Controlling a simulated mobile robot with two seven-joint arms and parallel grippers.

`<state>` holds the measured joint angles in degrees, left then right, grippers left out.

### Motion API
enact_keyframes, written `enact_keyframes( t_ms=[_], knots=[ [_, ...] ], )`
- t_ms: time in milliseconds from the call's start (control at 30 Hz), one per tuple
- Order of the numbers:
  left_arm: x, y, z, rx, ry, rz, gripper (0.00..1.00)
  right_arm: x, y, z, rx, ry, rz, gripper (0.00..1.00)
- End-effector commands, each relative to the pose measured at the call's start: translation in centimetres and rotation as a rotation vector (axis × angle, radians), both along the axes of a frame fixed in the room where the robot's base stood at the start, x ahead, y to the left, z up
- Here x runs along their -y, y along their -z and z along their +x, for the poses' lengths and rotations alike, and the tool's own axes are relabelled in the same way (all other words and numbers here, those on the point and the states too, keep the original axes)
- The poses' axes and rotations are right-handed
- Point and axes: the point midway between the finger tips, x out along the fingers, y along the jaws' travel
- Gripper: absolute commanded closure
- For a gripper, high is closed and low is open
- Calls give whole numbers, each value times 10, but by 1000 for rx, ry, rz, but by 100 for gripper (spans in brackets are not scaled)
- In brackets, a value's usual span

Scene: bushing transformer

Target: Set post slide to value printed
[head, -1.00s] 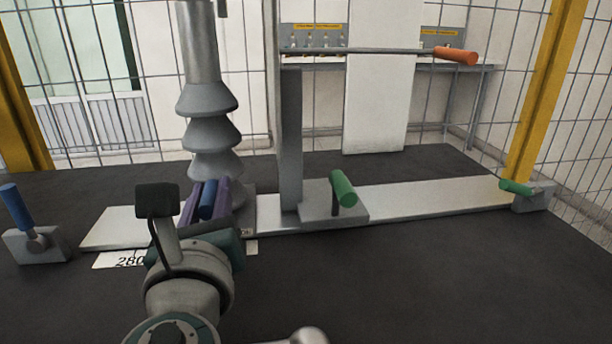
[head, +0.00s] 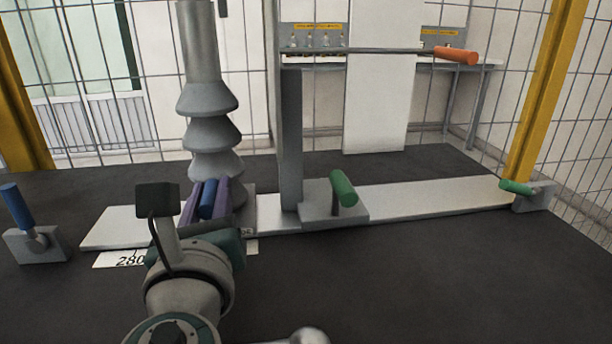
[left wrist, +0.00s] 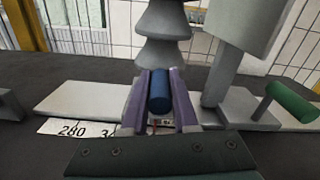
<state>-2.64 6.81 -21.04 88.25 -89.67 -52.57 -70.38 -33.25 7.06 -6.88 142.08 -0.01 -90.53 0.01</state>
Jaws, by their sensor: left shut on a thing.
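My left gripper (head: 206,200) is shut on a blue handle (head: 208,199), which sits between its purple fingers beside the grey ribbed bushing (head: 212,132). In the left wrist view the same blue handle (left wrist: 159,92) lies between the fingers. A pale rail (head: 430,197) runs across the floor. A grey post (head: 291,140) with a green handle (head: 343,188) stands on a slide block (head: 310,212) on the rail, right of the gripper. A white scale label reads 280 in the left wrist view (left wrist: 72,130); its further figures are partly hidden by the gripper.
A blue lever (head: 17,206) on a grey block stands at the left. A green lever (head: 516,187) on a block is at the rail's right end. A bar with an orange handle (head: 456,56) reaches right from the post. Wire fencing encloses the back; the front right floor is clear.

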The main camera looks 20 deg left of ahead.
Motion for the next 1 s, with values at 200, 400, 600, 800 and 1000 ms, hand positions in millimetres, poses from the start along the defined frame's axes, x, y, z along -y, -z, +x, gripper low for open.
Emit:
enact_keyframes(
  t_ms=[200, 400, 600, 800, 1000],
  knots=[
    [-23, -2, -13, -3, -6, 5, 100, 0, -10, 0, 0, 0, 0, 50],
    [-70, 0, -43, -7, -6, 7, 100, 0, -19, 0, 0, 0, 0, 50],
    [-100, 1, -61, -4, -6, 2, 100, 0, -20, 0, 0, 1, 1, 50],
    [-105, 0, -63, -1, -5, -1, 100, 0, -20, 0, 1, 1, 1, 50],
    [-104, 1, -63, 0, -5, -1, 69, -1, -20, 0, 1, 2, 3, 50]
  ],
)
